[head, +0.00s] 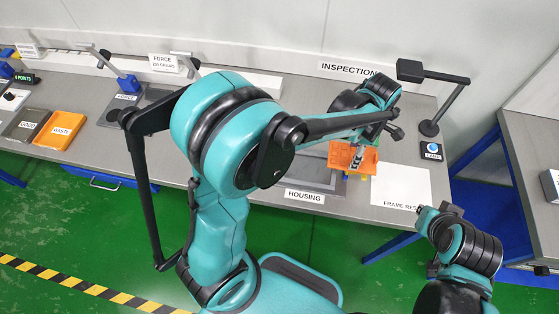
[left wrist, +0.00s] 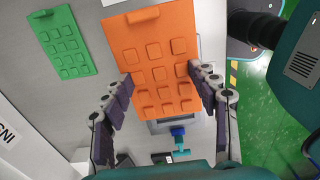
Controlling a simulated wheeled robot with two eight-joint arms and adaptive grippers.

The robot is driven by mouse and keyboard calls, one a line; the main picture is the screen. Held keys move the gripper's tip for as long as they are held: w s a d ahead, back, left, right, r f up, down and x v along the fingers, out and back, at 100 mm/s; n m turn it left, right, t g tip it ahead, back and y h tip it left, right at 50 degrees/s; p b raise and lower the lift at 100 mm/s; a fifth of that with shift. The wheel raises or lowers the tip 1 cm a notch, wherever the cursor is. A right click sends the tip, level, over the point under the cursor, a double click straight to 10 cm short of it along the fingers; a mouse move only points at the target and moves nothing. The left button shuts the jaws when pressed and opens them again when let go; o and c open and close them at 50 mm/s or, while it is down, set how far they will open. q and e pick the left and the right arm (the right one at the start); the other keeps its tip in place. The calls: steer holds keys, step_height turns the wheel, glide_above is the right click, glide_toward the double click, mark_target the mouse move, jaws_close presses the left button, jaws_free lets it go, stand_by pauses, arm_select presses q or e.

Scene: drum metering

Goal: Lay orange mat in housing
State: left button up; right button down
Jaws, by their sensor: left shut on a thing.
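The orange mat (head: 340,155) with raised square pads is held in my left gripper (left wrist: 165,95), one finger on each long side in the left wrist view. The mat (left wrist: 150,50) is above the table beside the housing area. The grey rectangular housing area (head: 322,181), behind the HOUSING label, is partly hidden by my left arm in the head view. My right arm is at the lower right, off the table's front edge; its finger opening is unclear.
A green padded mat (left wrist: 66,42) lies on the table. A white FRAME REST sheet (head: 402,186) lies right of the housing area. A lamp-like stand (head: 430,128) stands at the back right. An orange WASTE tray (head: 60,130) is far left.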

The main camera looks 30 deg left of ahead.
arm_select(q)
steer(key=b, duration=0.3)
glide_above(309, 169)
step_height(309, 169, down, 7)
steer(key=shift+f, duration=0.1)
steer(key=shift+f+b, duration=0.75)
steer(key=shift+f, duration=1.2)
steer(key=shift+f, duration=0.1)
steer(key=o, duration=1.3)
steer(key=shift+o, duration=0.2)
